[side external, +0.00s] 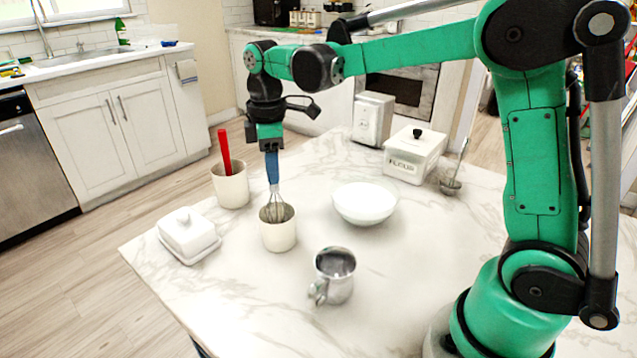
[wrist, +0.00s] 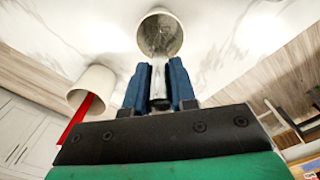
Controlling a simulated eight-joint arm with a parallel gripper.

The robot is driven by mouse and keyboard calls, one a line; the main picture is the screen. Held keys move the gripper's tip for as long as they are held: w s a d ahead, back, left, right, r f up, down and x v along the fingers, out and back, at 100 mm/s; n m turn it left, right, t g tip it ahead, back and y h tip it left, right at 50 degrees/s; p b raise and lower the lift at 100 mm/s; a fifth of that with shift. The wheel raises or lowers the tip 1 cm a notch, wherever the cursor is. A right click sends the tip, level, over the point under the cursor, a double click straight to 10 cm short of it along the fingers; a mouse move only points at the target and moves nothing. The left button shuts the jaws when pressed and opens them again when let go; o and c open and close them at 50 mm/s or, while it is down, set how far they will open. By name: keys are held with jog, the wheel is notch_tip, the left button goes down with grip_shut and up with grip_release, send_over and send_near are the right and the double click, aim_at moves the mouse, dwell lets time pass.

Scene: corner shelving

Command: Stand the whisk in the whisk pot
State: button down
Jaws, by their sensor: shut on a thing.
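My gripper (side external: 273,182) points straight down, its blue fingers shut on the handle of a metal whisk (side external: 275,204). The whisk hangs upright, with its wire head at the mouth of a cream pot (side external: 279,237) and its lower wires inside the rim. In the wrist view my gripper (wrist: 159,72) has the grey handle between its fingers, and the pot (wrist: 146,22) is just beyond, with the wires showing within its opening. The bottom of the whisk is hidden by the pot wall, so I cannot tell whether it touches the pot floor.
A cream crock (side external: 231,188) with a red utensil (side external: 224,152) stands left behind the pot. A white bowl (side external: 365,203) is to the right, a metal mug (side external: 335,276) in front, and a butter dish (side external: 188,235) to the left. A flour canister (side external: 414,158) stands farther back.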

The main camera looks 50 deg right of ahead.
jog(key=shift+f, duration=0.1)
jog(key=c, duration=0.6)
grip_release()
jog(key=shift+c, duration=0.2)
jog(key=shift+r, duration=2.8)
